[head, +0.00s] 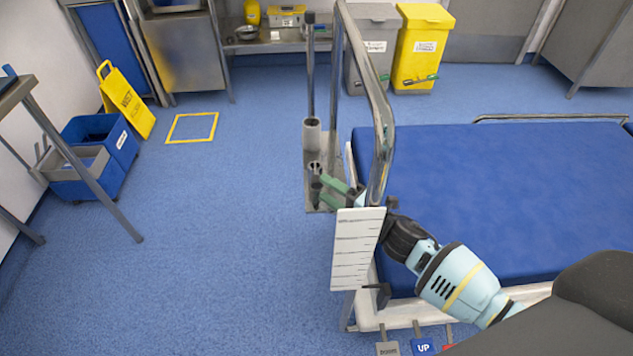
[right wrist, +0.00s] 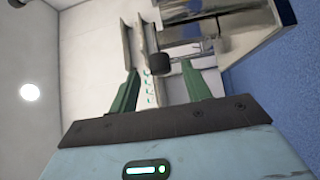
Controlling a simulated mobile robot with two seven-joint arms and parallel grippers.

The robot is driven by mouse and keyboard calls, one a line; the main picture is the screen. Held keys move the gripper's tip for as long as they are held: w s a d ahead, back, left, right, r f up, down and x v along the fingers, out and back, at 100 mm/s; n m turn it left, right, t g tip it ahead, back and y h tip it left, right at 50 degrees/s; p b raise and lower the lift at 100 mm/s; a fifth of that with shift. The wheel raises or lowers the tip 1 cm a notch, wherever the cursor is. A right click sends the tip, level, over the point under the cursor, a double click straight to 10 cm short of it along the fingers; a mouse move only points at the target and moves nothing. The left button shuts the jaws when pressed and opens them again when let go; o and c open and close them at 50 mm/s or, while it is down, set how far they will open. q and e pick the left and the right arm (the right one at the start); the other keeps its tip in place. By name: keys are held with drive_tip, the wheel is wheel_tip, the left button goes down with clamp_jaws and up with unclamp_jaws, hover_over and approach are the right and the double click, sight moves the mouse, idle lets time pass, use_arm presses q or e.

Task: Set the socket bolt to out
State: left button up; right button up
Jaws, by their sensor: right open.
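The socket bolt appears to be the short dark knob (right wrist: 160,64) in the right wrist view, beside metal plates and a shiny tube. In the head view a dark upright cylinder (head: 316,192) near the fingertips may be the same part, but I cannot be sure. My right gripper (head: 326,191) is open, its green fingers reaching left past the bed's end rail. In the right wrist view the fingers (right wrist: 160,68) stand on either side of the knob, with gaps visible. I cannot tell how deep the knob lies between them. My left gripper is not in view.
A chrome rail (head: 380,120) rises close to my right wrist, with a white marked plate (head: 355,250) below. A metal bracket with a grey socket tube (head: 312,136) and pole stands beyond. The blue mattress (head: 520,190) lies right.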

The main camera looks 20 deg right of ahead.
sight(321, 186)
drive_tip(key=shift+x, duration=2.15)
drive_tip(key=shift+s, duration=0.1)
clamp_jaws()
